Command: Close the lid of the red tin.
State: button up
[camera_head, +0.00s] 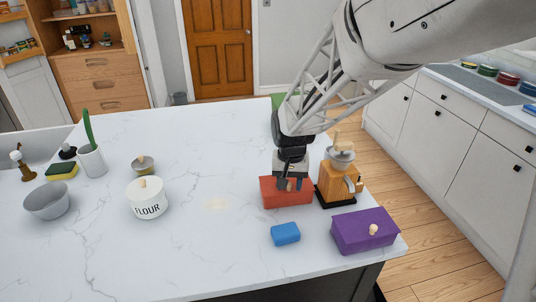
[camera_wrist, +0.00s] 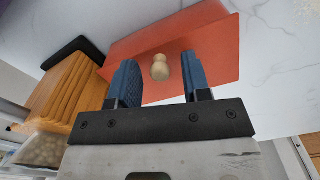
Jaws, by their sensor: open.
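The red tin (camera_head: 272,201) sits on the white counter, left of a wooden grinder. It fills the upper middle of the wrist view (camera_wrist: 218,48), with a pale wooden knob (camera_wrist: 160,67) on its red face. My gripper (camera_head: 290,184) is over the tin, pointing down. In the wrist view my gripper (camera_wrist: 158,60) is open, with one blue finger on each side of the knob and gaps between. I cannot tell whether the fingers touch the red surface, or how far the lid is open, because my gripper hides part of the tin.
The wooden grinder (camera_head: 335,184) stands close to the tin's right. A blue box (camera_head: 285,234) and a purple box (camera_head: 362,233) are in front. A flour canister (camera_head: 148,200), small bowl (camera_head: 142,166) and grey bowl (camera_head: 47,201) stand left. The counter's middle is clear.

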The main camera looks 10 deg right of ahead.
jog(key=shift+r, duration=3.85)
jog(key=s+r+n+t, duration=0.1)
jog(key=s+r, duration=0.1)
jog(key=s, duration=1)
jog(key=s+r+n+t, duration=0.1)
jog(key=s+r+n, duration=0.1)
jog(key=s, duration=1)
jog(key=shift+s+a+r+t, duration=0.15)
jog(key=shift+a+r+t, duration=0.2)
jog(key=shift+r, duration=0.35)
